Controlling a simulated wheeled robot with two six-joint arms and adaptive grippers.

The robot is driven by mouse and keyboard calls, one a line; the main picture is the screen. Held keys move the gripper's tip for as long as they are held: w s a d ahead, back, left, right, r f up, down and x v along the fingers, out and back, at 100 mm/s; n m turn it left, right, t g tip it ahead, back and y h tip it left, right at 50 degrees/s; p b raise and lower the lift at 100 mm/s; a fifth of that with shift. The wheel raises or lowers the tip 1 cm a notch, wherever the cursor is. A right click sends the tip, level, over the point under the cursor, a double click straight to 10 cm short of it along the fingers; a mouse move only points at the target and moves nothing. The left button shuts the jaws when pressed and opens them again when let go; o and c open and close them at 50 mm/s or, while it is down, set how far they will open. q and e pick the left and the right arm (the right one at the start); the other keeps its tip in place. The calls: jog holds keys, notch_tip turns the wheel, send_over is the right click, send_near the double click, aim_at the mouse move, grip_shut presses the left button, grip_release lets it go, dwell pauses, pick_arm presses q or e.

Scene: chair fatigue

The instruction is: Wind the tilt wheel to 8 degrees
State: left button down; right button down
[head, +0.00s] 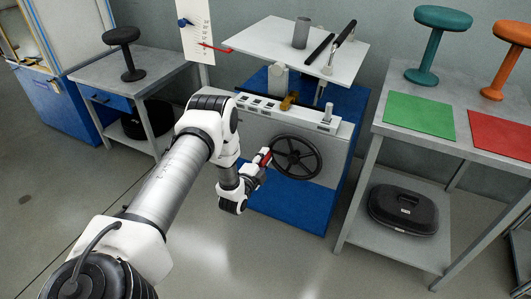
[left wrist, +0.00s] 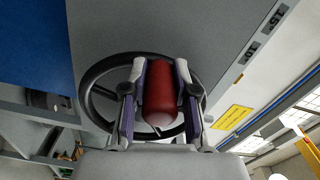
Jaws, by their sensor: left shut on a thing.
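The tilt wheel (head: 297,157) is a black spoked handwheel on the grey front of the test stand. It also shows in the left wrist view, with its rim (left wrist: 85,95) behind the fingers. A red handle (left wrist: 160,95) sits at the wheel's left side in the head view. My left gripper (head: 262,159) is shut on this red handle, one finger on each side. A white tilted plate (head: 275,43) tops the stand. A white scale board (head: 196,30) with a red pointer (head: 217,48) stands at its left; its marks are too small to read. My right gripper is out of view.
A grey table at right bears a green mat (head: 420,113), a red mat (head: 505,135), a teal stool (head: 432,45) and an orange stool (head: 507,50). A black case (head: 403,209) lies below. A black stool (head: 126,55) stands on the left bench. The floor in front is clear.

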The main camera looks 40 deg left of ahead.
pick_arm(q)
jog(key=shift+r+m+p, duration=0.9)
jog(key=shift+m+p, duration=0.1)
jog(key=shift+p, duration=0.1)
jog(key=c, duration=0.9)
grip_release()
jog(key=shift+d, duration=0.1)
jog(key=shift+f, duration=0.1)
jog(key=v, duration=1.2)
